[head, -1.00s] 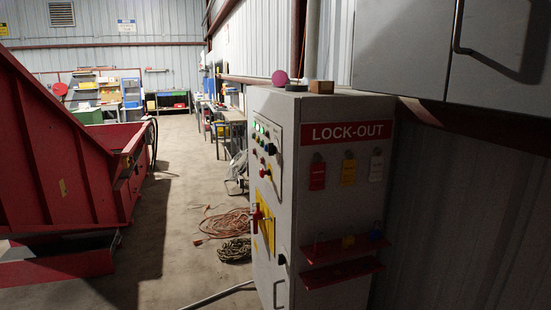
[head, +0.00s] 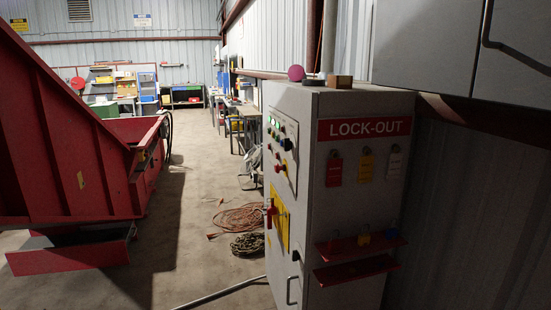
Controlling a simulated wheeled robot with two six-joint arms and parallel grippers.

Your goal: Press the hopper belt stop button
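A grey control cabinet (head: 300,240) stands right of centre in the head view. Its left face carries a button panel (head: 282,150) with green lights at the top and several small red, yellow and black controls, seen at a steep angle. A red button (head: 279,168) sits low on that panel. I cannot tell which control is the hopper belt stop. A red rotary handle (head: 269,212) on a yellow plate is below the panel. A large red hopper (head: 70,160) fills the left side. Neither of my grippers is in view.
A red LOCK-OUT sign (head: 364,129), hanging tags and a red padlock shelf (head: 355,268) are on the cabinet's near face. Coiled orange cable (head: 238,219) and a darker coil (head: 248,244) lie on the floor left of it.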

